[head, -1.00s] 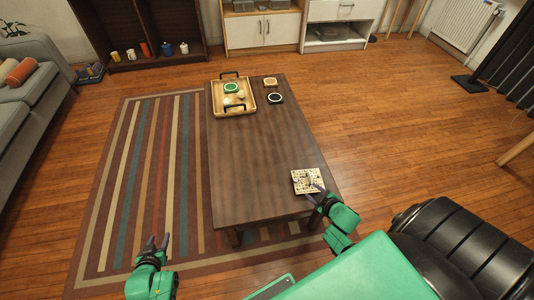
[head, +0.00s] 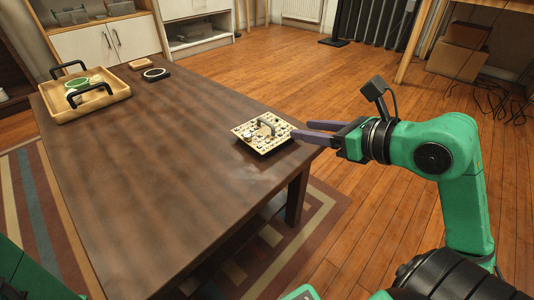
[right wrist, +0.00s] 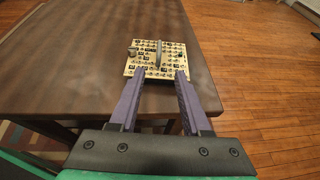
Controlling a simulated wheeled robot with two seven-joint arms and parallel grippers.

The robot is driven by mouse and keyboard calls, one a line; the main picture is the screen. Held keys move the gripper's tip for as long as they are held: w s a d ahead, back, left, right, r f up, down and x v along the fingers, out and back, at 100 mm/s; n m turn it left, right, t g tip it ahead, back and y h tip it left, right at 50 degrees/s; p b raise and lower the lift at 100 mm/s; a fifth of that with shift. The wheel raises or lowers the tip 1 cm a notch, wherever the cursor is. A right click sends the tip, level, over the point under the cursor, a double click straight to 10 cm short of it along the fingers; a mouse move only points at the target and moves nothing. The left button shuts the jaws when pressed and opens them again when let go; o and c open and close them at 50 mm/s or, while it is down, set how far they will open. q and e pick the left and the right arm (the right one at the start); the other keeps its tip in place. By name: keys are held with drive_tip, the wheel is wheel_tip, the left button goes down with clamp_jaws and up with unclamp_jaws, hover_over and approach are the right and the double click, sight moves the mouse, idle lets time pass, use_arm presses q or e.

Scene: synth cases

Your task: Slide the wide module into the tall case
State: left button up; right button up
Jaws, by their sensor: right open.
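A square cream board (head: 263,146) lies near the right edge of the dark table. It has rows of small dark marks, a few small raised parts and an upright grey handle (head: 266,126) in its middle. I cannot tell if it is the wide module, and I make out no tall case. In the right wrist view the board (right wrist: 143,66) lies just beyond my right gripper (right wrist: 160,78). That gripper (head: 299,130) is open and empty, its purple fingers pointing at the board's near edge in the wrist view. My left gripper is out of view.
The dark table (head: 170,170) is clear across its middle. At its far left stands a wooden tray (head: 100,108) with black handles and a green-topped round thing. A black-rimmed disc (head: 156,74) and a small wooden block (head: 141,64) lie beside it. Open floor (head: 350,85) lies right.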

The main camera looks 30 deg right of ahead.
sight(271, 124)
drive_tip(key=b+x, duration=0.1)
drive_tip(key=x, duration=0.6)
drive_tip(key=b+x, duration=0.2)
drive_tip(key=x, duration=0.5)
drive_tip(key=shift+r, duration=0.25)
clamp_jaws()
idle(0.6)
